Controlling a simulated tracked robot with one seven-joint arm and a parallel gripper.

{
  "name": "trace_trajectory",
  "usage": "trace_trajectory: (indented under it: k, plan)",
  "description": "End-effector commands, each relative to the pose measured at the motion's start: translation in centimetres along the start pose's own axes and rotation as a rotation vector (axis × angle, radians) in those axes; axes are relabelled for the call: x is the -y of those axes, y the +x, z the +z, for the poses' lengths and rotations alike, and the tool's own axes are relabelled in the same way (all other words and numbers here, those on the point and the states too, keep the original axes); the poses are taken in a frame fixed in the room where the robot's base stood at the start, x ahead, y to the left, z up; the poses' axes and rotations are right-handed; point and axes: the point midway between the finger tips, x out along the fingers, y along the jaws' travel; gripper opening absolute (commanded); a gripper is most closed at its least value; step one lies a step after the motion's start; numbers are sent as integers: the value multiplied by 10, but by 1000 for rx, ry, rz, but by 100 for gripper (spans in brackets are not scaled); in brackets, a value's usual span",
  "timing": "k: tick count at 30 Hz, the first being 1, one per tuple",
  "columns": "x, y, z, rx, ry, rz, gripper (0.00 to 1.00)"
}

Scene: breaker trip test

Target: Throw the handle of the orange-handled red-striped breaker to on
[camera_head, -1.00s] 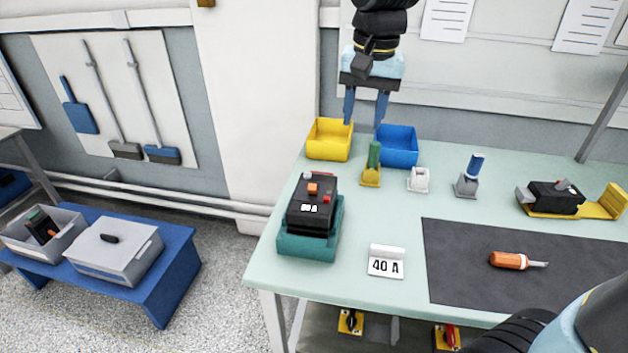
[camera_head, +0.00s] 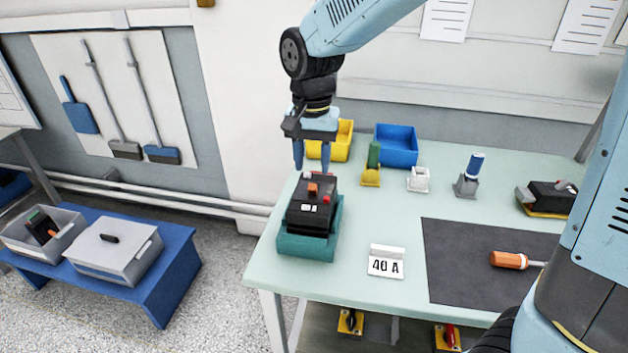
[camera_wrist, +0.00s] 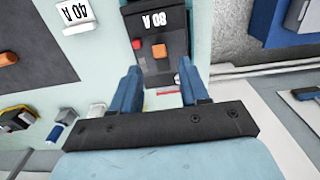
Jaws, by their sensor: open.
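The black breaker (camera_head: 298,217) sits in a teal base at the left of the table. Its orange handle (camera_head: 313,189) is on the top face, beside a red button (camera_head: 326,199). In the wrist view the breaker (camera_wrist: 160,70) carries an "80 A" label, the orange handle (camera_wrist: 158,50) and a red and white stripe (camera_wrist: 168,92) partly between the fingers. My gripper (camera_head: 312,168) is open and empty, pointing down over the breaker's far end. In the wrist view my gripper (camera_wrist: 161,77) has its blue fingers either side of the breaker's width, apart from the handle.
Yellow bin (camera_head: 342,141) and blue bin (camera_head: 396,146) stand behind. Green-topped (camera_head: 372,163), white (camera_head: 418,180) and blue-topped (camera_head: 468,176) pieces stand to the right. A "40 A" card (camera_head: 386,262) and a screwdriver (camera_head: 508,260) on a dark mat are nearer. Another black breaker (camera_head: 550,197) is far right.

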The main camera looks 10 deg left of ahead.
Motion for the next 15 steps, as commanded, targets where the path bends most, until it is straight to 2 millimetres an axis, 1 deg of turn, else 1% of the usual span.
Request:
trace_trajectory:
  k: [1,6,12,15]
  plan:
    - [0,10,1,3,-1,3,45]
    - [0,35,0,2,0,2,45]
    - [0,52,0,1,0,1,45]
    - [0,55,0,1,0,1,45]
